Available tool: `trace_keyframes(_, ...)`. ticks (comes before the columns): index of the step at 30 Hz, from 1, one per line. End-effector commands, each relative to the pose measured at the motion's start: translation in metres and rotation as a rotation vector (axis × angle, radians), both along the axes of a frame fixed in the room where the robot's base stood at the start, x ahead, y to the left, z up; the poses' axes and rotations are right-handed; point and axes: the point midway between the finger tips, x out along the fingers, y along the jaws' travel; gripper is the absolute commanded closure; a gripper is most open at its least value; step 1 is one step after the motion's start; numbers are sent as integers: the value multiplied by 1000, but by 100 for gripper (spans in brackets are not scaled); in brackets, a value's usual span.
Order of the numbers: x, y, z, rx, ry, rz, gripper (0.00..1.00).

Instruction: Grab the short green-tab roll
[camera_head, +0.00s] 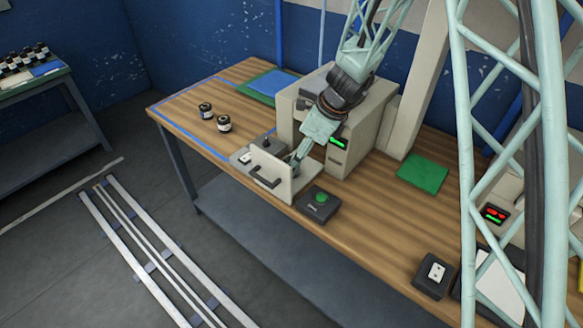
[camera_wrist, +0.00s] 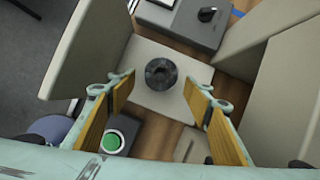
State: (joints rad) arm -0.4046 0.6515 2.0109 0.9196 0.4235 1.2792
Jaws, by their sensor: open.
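A dark round roll (camera_wrist: 161,74) with a hole in its middle stands on a cream plate (camera_wrist: 145,50) in the wrist view, seen from above. I see no green tab on it. My gripper (camera_wrist: 160,82) is open, its two yellow-padded fingers on either side of the roll, with a gap on each side. In the head view my gripper (camera_head: 299,158) reaches down behind the cream door panel (camera_head: 272,178) of the wrapper (camera_head: 357,135), which hides the roll. Two black rolls with pale labels, a left one (camera_head: 205,110) and a right one (camera_head: 224,124), stand on the table.
The door panel (camera_wrist: 88,45) rises close to my left finger. A knob box (camera_wrist: 205,22) and a green-button box (camera_head: 320,199) flank the plate. The wooden table (camera_head: 375,215) also holds a green mat (camera_head: 424,173) and a switch box (camera_head: 434,278). Several rolls stand on a far-left bench.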

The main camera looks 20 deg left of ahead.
Motion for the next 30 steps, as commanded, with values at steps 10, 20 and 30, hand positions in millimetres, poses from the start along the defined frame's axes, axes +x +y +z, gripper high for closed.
trace_keyframes(10,1,10,-20,-1,1,0,53)
trace_keyframes(20,4,22,-45,0,0,-1,53)
trace_keyframes(30,4,22,-47,0,0,-1,53)
